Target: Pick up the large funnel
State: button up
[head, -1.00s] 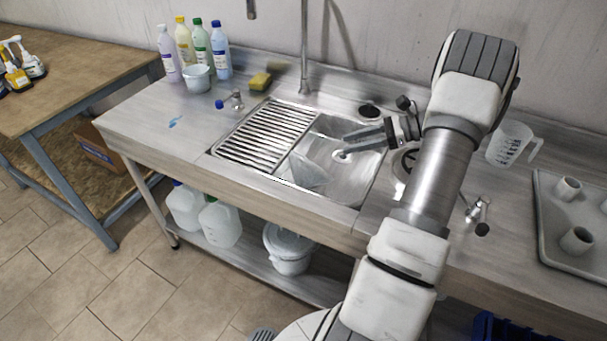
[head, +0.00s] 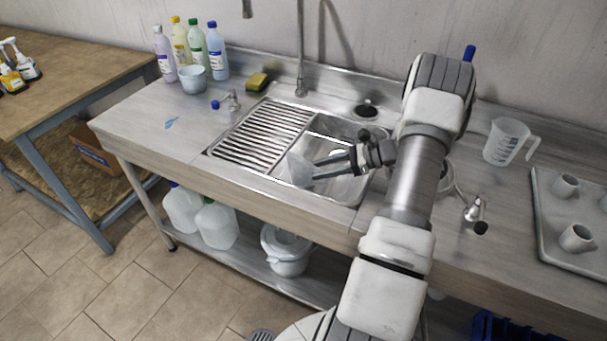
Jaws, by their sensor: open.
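A translucent, pale cone-like shape that looks like the large funnel (head: 299,169) is in the sink basin, towards its left side next to the ribbed drainboard. My gripper (head: 316,171) is over the basin, pointing left, with its two dark fingers apart. The fingertips are right at the funnel's right side. I cannot tell whether they touch it or straddle it. My arm comes in from the lower right and hides part of the counter behind it.
The ribbed drainboard (head: 262,136) lies left of the basin. A tall tap (head: 301,60) stands behind. A measuring jug (head: 506,142) and a grey tray (head: 548,222) with cups are on the right. Bottles (head: 192,52) and a yellow sponge (head: 257,81) are at the back left.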

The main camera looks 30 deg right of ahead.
jog(key=shift+w+a+f, duration=0.1)
jog(key=shift+a, duration=0.1)
grip_shut()
dwell(1.3)
